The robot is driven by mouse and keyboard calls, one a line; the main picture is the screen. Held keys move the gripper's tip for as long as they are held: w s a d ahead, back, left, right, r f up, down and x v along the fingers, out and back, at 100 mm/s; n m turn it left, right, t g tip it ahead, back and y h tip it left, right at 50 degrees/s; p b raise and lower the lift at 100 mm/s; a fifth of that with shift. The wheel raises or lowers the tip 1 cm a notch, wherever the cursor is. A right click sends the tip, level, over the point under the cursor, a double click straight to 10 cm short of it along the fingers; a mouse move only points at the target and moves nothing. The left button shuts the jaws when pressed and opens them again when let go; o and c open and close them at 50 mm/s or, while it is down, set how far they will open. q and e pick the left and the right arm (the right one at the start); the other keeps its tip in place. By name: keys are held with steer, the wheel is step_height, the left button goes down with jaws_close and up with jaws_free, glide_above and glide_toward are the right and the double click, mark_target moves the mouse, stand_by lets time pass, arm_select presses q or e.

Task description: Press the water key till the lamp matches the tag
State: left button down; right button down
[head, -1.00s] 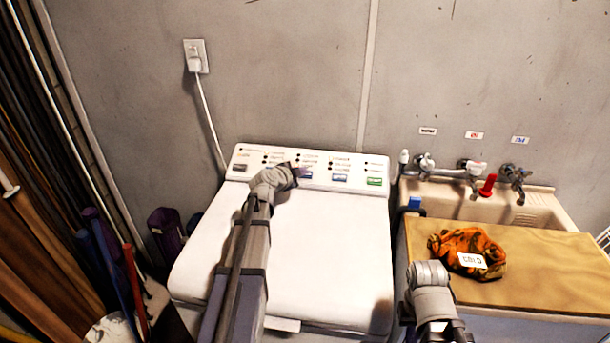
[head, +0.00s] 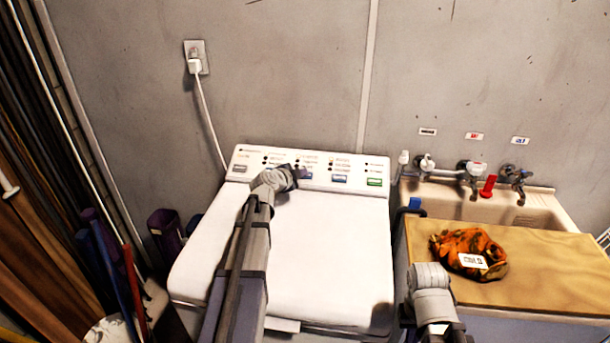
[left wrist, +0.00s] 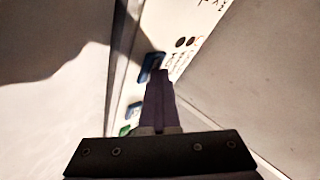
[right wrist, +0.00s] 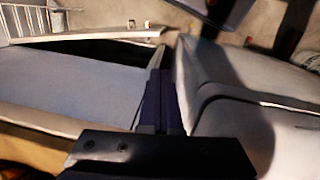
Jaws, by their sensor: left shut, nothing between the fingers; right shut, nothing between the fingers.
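The white washer's control panel (head: 315,164) has a row of keys below columns of small lamps. My left gripper (head: 297,173) is shut and empty, its tip at a blue key (head: 307,176), partly covering it. In the left wrist view the fingers (left wrist: 158,78) are against or just over the blue key (left wrist: 152,66); contact is unclear. The white tag (head: 472,261) on an orange patterned cloth (head: 455,244) appears to read COLD. My right gripper (right wrist: 160,95) is shut and empty.
A second blue key (head: 340,179) and a green key (head: 375,182) lie right of my left gripper. A sink (head: 545,205) with taps and a brown board (head: 560,265) stands at right. Poles and planks crowd the left side.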

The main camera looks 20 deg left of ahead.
arm_select(q)
steer(key=shift+s+r+p, duration=0.1)
steer(key=shift+r+p, duration=0.4)
steer(key=shift+p, duration=0.15)
steer(key=shift+s+r+p, duration=0.15)
steer(key=shift+r+p, duration=0.15)
steer(key=r+p, duration=0.1)
steer(key=s+r+p, duration=0.1)
steer(key=r+p, duration=0.1)
steer(key=s+r+p, duration=0.1)
steer(key=shift+d+r+p, duration=0.3)
steer(key=shift+r, duration=0.05)
stand_by(2.4)
